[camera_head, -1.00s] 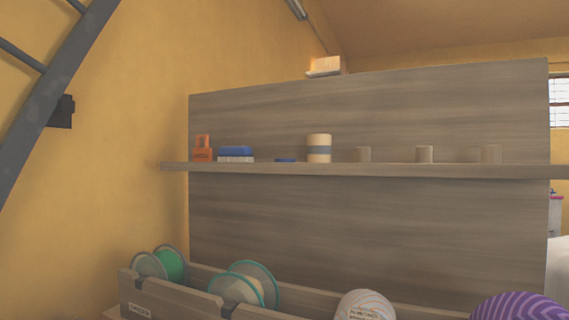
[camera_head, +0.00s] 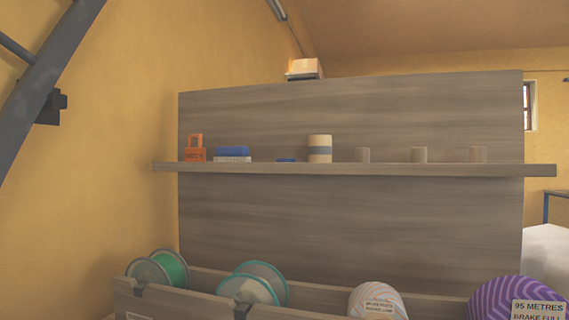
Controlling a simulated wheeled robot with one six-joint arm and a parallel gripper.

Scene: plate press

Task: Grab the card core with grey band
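The card core with grey band (camera_head: 319,142) stands upright on the wooden shelf (camera_head: 400,169), near its middle. It is a cream cylinder with a grey-blue band around it. A small flat blue thing (camera_head: 286,160) lies to its left and a short grey-brown cylinder (camera_head: 362,155) stands to its right. My gripper is not in view.
Left on the shelf are an orange padlock-shaped thing (camera_head: 195,149) and a blue-and-white block (camera_head: 232,154). More short cylinders (camera_head: 419,154) stand at right. Below in front, a wooden trough (camera_head: 185,301) holds green spools (camera_head: 171,267), a white ball (camera_head: 377,301) and a purple ball (camera_head: 515,299).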

